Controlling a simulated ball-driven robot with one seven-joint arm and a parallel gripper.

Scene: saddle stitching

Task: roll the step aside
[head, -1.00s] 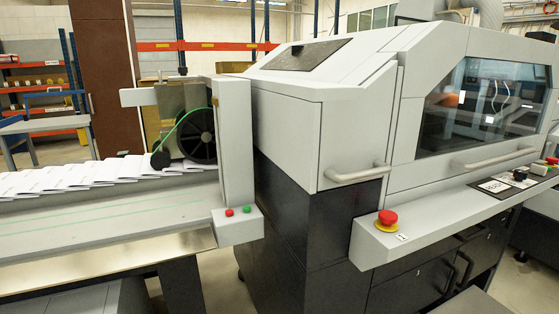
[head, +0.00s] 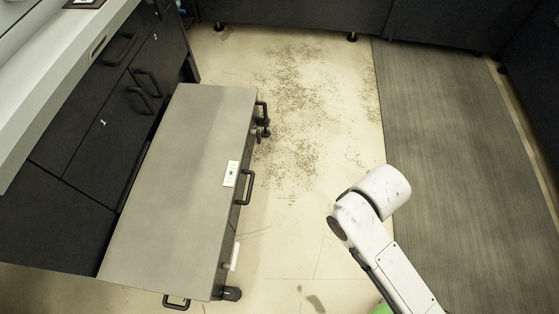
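The step (head: 175,190) is a long, low unit with a flat grey top, in the left half of the head view. It stands on the floor beside the dark cabinet fronts. Black handles show on its right long side and its near end, and a castor shows at its near right corner. A white label lies on its top near the right edge. My white arm shows at the lower right, apart from the step. My gripper is not in view, so its state does not show.
Dark machine cabinets (head: 95,125) with black handles run along the left, close to the step. A grey ribbed mat (head: 460,160) lies on the right. Pale, speckled floor (head: 330,70) is clear between the step and the mat. Dark panels close off the back.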

